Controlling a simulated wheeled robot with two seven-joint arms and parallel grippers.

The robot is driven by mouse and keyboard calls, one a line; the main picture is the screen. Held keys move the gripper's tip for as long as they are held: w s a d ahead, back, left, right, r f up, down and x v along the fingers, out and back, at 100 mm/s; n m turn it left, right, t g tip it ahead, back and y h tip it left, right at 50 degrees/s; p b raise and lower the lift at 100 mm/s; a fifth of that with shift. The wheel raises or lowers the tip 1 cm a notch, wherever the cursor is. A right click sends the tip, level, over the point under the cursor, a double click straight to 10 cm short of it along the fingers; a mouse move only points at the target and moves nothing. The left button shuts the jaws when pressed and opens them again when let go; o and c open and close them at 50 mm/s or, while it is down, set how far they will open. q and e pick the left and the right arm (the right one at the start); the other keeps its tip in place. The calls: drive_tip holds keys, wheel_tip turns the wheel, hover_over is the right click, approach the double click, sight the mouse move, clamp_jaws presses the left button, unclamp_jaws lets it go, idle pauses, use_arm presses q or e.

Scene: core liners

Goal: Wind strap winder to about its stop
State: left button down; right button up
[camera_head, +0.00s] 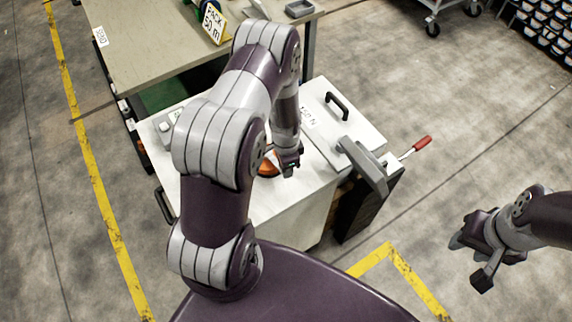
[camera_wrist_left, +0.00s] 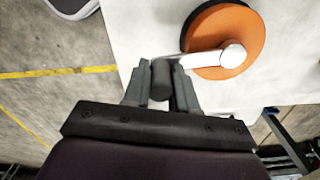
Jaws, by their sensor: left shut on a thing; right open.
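The strap winder shows in the left wrist view as an orange disc (camera_wrist_left: 249,38) with a silver crank arm (camera_wrist_left: 213,59) across it and a dark upright knob (camera_wrist_left: 161,77) at the arm's outer end. My left gripper (camera_wrist_left: 161,88) is shut on this dark knob, with one finger on each side. In the head view my left gripper (camera_head: 288,166) is over the white cabinet top, beside the orange disc (camera_head: 268,166), which my arm partly hides. My right gripper (camera_head: 474,258) is open and empty over the floor at the right.
The white cabinet (camera_head: 300,205) has a black handle (camera_head: 337,105) on top and a grey lever-like part (camera_head: 362,165) at its right. A red-handled lever (camera_head: 421,143) sticks out on that side. A workbench (camera_head: 150,35) with a yellow sign (camera_head: 213,22) stands behind.

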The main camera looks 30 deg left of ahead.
use_arm(q)
drive_tip(key=shift+s+f, duration=0.1)
drive_tip(key=shift+s, duration=0.2)
drive_tip(key=c, duration=0.9)
unclamp_jaws()
drive_tip(key=shift+w, duration=0.1)
drive_tip(key=shift+r, duration=0.25)
wheel_tip(320, 180, up, 12)
drive_tip(key=b, duration=0.1)
drive_tip(key=shift+r, duration=0.2)
